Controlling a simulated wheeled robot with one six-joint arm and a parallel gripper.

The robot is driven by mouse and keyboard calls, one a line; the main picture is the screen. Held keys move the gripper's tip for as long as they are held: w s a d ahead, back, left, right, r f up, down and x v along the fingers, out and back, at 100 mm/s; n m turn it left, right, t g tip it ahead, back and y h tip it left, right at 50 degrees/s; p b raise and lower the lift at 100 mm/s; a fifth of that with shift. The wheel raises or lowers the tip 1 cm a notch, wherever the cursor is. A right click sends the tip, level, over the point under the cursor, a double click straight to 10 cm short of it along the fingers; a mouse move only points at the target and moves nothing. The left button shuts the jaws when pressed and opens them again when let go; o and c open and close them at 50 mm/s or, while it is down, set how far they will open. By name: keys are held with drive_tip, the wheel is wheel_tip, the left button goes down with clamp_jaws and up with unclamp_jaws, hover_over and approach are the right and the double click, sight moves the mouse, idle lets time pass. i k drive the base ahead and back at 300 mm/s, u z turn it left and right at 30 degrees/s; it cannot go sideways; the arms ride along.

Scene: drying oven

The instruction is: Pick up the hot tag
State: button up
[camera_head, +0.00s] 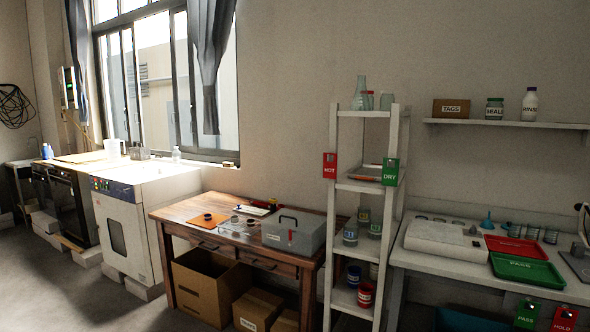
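The red hot tag (329,166) hangs at the left front post of the white shelf rack (333,250), at the height of an upper shelf, with its lettering facing me. A green dry tag (390,172) hangs on the right post of the same rack at about the same height. My gripper is not in view.
A wooden table (180,211) with a grey toolbox (292,236) stands left of the rack. A white bench (440,262) with red (512,246) and green (527,270) trays stands right. The rack holds glassware and jars. A white oven (128,215) stands at left. Open floor (60,290) shows lower left.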

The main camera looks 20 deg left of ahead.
sight(329, 168)
drive_tip(key=u, duration=2)
drive_tip(key=i, duration=3.45)
drive_tip(key=z, duration=3.8)
